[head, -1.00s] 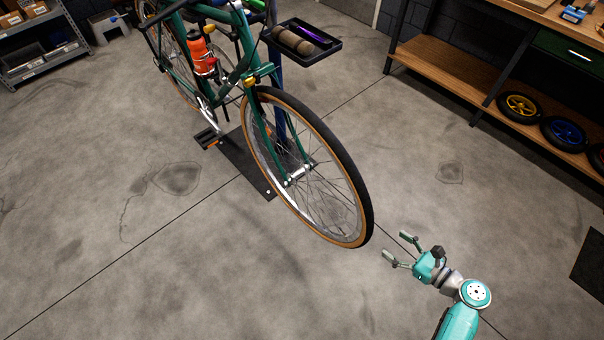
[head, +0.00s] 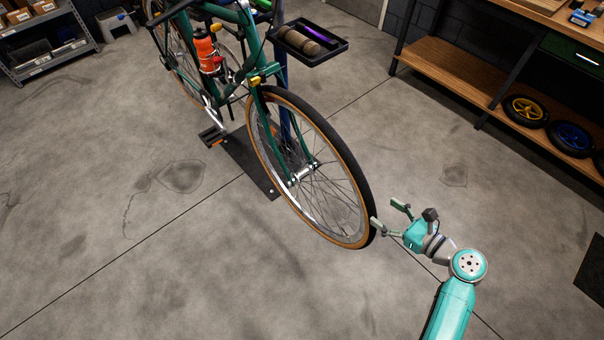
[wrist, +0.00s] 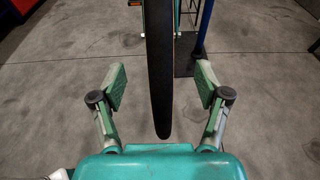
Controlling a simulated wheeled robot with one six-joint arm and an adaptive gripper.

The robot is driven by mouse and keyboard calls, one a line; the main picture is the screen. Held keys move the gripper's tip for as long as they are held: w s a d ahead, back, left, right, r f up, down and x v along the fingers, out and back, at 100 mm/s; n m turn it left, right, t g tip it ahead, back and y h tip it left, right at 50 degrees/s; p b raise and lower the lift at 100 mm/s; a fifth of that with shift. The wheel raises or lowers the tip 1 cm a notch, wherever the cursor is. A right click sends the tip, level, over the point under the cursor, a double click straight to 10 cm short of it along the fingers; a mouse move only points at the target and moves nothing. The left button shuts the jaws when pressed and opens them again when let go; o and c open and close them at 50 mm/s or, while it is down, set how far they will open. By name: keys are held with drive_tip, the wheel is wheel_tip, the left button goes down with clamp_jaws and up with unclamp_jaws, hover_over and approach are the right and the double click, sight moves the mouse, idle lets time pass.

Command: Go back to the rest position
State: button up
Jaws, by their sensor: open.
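My gripper (head: 387,216) is open and empty at the lower right of the head view, beside the bike's front wheel. In the wrist view my gripper (wrist: 160,88) has its two fingers spread wide. The front wheel (wrist: 159,70) of the bike shows upright between them, seen edge-on; I cannot tell how far beyond the fingertips it is. In the head view the front wheel (head: 357,170) has a black tyre with a tan sidewall, and one fingertip appears very close to it. The green bike (head: 240,80) is held on a stand.
A black tray (head: 335,48) with rolls and a purple item is at the top. A wooden workbench (head: 440,80) with small wheels (head: 525,110) on its low shelf stands right. A grey shelf unit (head: 50,45) is top left. The concrete floor (head: 120,240) is clear at left.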

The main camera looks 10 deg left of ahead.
sight(373, 204)
drive_tip(key=shift+x, duration=3.1)
